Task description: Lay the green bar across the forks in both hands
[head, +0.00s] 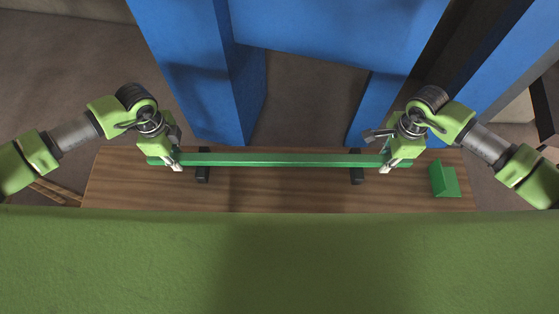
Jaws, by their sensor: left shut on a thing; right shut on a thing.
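A long green bar (280,159) lies level across the head view, above the wooden table. My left gripper (174,163) is shut on the bar near its left end. My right gripper (388,165) is shut on the bar near its right end. Two dark fork-like supports show at the bar, a left one (203,177) and a right one (357,179). The bar passes over both in this view. From above I cannot tell whether it touches them or is held a little above. The bar's ends are partly hidden by my grippers.
The wooden table (280,195) is mostly bare between the supports. A large blue frame (335,25) with uprights stands just behind the table. Sticks (58,190) show at the left on the floor.

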